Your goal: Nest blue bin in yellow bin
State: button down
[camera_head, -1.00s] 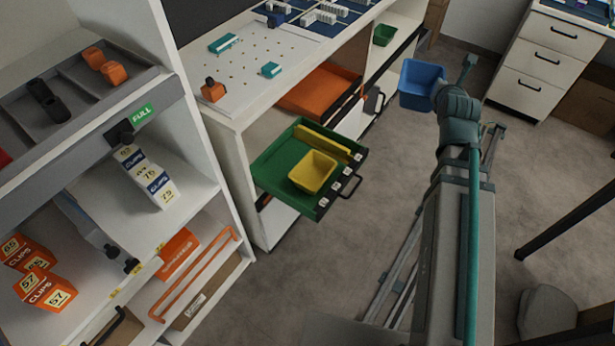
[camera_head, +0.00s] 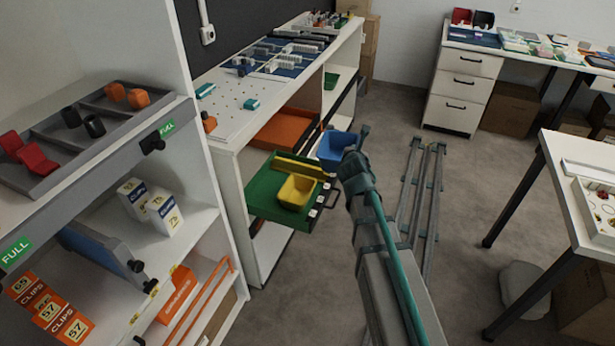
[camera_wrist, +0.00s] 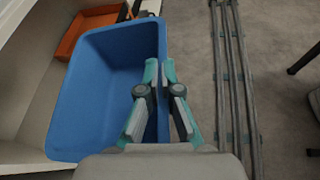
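The blue bin (camera_head: 334,148) is upright and held in the air by my gripper (camera_head: 362,137), just right of the green drawer in the head view. In the wrist view my gripper (camera_wrist: 160,78) is shut on the near right wall of the blue bin (camera_wrist: 95,85), which looks empty. The yellow bin (camera_head: 297,191) sits in the open green drawer (camera_head: 262,196), empty and with its open top up. The blue bin is apart from the yellow bin, behind and to its right. The yellow bin is not visible in the wrist view.
A shelf unit with clip boxes (camera_head: 62,320) stands at left. Rails (camera_head: 420,195) run along the floor at right.

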jog(key=w+a+f+b, duration=0.2)
jog(key=a+f+b, duration=0.1)
jog(key=a+f, duration=0.2)
jog(key=w+a+f+m+h+b, duration=0.1)
jog(key=w+a+f+b, duration=0.1)
jog(key=a+f, duration=0.3)
jog(key=w+a+f+h+b, duration=0.1)
jog(key=w+a+f+b, duration=0.2)
jog(key=f, duration=0.7)
jog(key=shift+w+a+f+m+b, duration=0.1)
jog(key=shift+w+a+m+b, duration=0.1)
jog(key=shift+a, duration=0.3)
jog(key=shift+w+a+m+b, duration=0.1)
jog(key=shift+a+b, duration=0.05)
jog(key=shift+a, duration=0.35)
jog(key=shift+r+p, duration=0.25)
jog(key=shift+p, duration=0.05)
jog(key=shift+f+b, duration=0.45)
jog(key=shift+f, duration=0.4)
jog(key=shift+f, duration=0.35)
jog(key=shift+f+b, duration=1.1)
jog(key=shift+f, duration=0.7)
